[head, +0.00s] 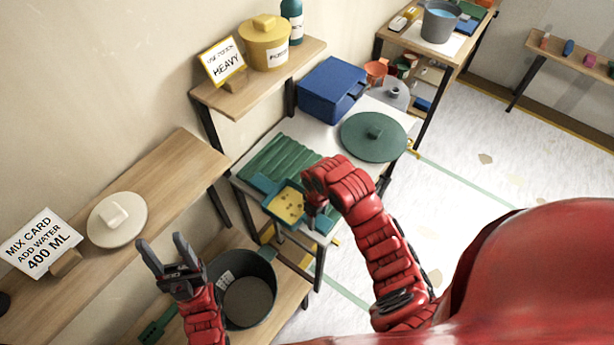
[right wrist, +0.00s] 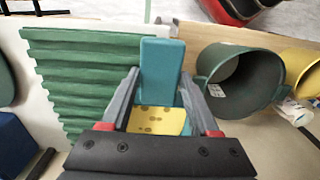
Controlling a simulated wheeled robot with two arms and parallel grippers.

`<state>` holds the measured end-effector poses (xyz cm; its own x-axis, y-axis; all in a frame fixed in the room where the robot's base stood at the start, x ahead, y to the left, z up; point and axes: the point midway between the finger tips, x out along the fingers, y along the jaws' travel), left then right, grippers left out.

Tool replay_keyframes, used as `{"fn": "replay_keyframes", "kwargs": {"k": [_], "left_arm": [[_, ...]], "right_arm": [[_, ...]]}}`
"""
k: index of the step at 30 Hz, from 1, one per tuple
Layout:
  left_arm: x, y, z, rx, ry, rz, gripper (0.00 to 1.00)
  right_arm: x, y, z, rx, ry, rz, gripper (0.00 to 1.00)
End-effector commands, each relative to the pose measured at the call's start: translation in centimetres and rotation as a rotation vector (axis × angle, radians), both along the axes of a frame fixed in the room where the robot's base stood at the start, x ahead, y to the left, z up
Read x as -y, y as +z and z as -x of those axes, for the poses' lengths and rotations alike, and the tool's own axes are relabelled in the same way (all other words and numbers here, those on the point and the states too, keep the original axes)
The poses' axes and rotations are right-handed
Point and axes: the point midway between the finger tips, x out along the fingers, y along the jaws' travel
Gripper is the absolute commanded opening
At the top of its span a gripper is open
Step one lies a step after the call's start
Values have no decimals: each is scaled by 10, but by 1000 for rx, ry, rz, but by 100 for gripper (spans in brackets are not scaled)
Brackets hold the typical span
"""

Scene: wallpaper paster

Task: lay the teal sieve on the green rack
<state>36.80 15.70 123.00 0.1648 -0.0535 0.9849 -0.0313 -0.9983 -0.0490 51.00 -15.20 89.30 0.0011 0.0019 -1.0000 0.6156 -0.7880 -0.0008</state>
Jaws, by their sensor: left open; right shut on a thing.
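The teal sieve (head: 268,185) has a yellow bottom with dark spots and shows at the front edge of the white table, beside the green rack. In the right wrist view the sieve (right wrist: 161,65) is between my fingers. My right gripper (head: 311,214) is shut on it; the gripper also shows in the right wrist view (right wrist: 155,95). The ridged green rack (head: 283,158) lies on the table, and it fills the left of the right wrist view (right wrist: 75,75). I cannot tell whether sieve and rack touch. My left gripper (head: 167,256) is open and empty, left of the dark bucket.
A round green lid (head: 374,137) and a blue bin (head: 331,90) stand on the table beyond the rack. A dark bucket (head: 248,290) stands on the lower shelf. A wooden shelf with a yellow pot (head: 264,48) overhangs the table's back. The rack's top looks bare.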

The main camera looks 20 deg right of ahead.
Motion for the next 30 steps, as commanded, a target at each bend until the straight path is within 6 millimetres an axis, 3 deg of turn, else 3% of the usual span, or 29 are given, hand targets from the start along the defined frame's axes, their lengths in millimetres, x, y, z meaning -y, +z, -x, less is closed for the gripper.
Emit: {"fn": "replay_keyframes", "kwargs": {"k": [16, 24, 30], "left_arm": [[0, -83, 0, 0, 0, 0, 56], [0, -76, 0, 0, 0, 0, 56], [0, -70, 0, 0, 0, 0, 56]], "right_arm": [[57, -21, -114, 4, -4, -2, 0], [68, -14, -137, 1, 0, 0, 0], [69, -20, -136, -6, 0, 1, 0]]}}
